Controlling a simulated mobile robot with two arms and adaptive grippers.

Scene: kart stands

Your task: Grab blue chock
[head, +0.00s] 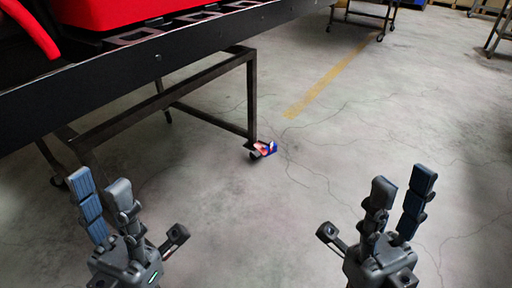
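A small blue chock (271,149) with red and white on it lies on the floor at a caster of the kart stand (251,95). It is small in the head view, and I cannot tell if it touches the wheel. My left gripper (131,210) is open and empty at the lower left, well short of the chock. My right gripper (352,212) is open and empty at the lower right, also apart from the chock.
The stand carries a black frame (150,62) with a red body (110,12) at the upper left. A yellow line (330,77) runs along the concrete floor. Other wheeled stands (385,18) are at the back. The floor at the middle and right is clear.

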